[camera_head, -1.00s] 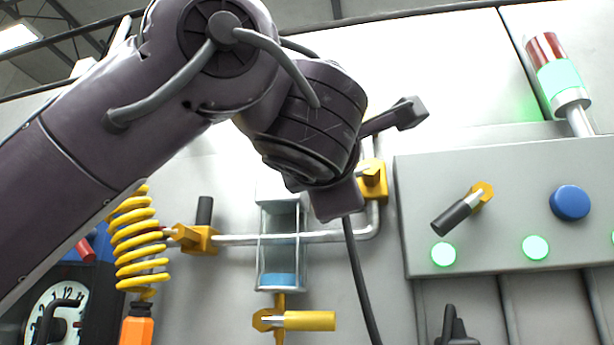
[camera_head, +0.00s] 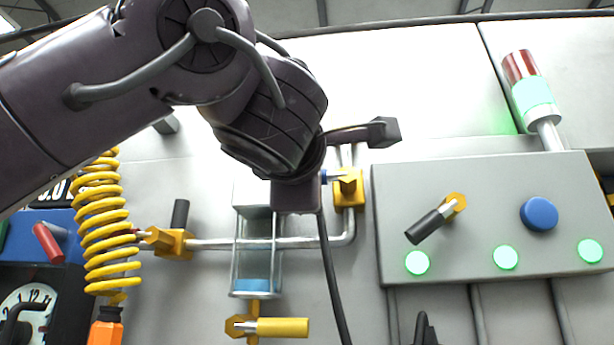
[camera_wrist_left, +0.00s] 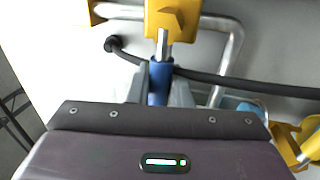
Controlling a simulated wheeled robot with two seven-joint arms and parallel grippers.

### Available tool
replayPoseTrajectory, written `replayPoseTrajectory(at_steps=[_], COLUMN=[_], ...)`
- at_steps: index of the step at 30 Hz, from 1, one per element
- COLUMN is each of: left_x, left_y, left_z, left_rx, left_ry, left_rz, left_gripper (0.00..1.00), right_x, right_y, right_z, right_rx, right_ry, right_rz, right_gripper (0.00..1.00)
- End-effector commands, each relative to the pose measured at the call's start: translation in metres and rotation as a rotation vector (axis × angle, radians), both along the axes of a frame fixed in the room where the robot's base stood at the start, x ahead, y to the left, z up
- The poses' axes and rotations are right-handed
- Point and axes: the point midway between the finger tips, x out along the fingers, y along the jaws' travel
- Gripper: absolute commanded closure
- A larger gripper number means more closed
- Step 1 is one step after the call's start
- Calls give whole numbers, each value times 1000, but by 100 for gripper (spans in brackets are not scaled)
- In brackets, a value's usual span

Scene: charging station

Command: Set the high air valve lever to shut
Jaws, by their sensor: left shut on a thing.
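The high air valve is a yellow body (camera_head: 349,190) on the upper right of the bent silver pipe in the head view. It also shows at the top of the left wrist view (camera_wrist_left: 172,20). Its lever has a silver stem and a blue handle (camera_wrist_left: 160,82), pointing down toward the gripper in the wrist view. My left gripper (camera_wrist_left: 160,92) is shut on the blue handle, with a finger on each side. In the head view the gripper's dark body hides most of the lever; a bit of blue (camera_head: 325,177) shows beside the valve.
A glass cylinder (camera_head: 256,262) hangs below my gripper. A black-lever valve (camera_head: 170,241) and yellow coiled hose (camera_head: 104,225) are left. A yellow-handled valve (camera_head: 282,327) sits below. The grey panel (camera_head: 480,200) stands right. A black hose (camera_head: 332,285) passes close to the gripper.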

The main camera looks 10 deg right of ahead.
Motion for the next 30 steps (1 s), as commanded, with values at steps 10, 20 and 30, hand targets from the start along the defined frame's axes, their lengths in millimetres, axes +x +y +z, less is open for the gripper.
replayPoseTrajectory(at_steps=[10,20,30], left_x=[-1,-21,-67], left_y=[0,7,24], left_z=[1,-7,-15], left_rx=[-2,-3,-2], left_ry=[-1,-5,-4], left_rz=[-2,-1,-1], left_gripper=[62,62,62], right_x=[0,0,1], right_y=[3,2,0], right_z=[0,-17,-41], right_rx=[4,3,0], right_ry=[0,0,-1], right_rz=[-2,-3,-3], right_gripper=[64,64,64])
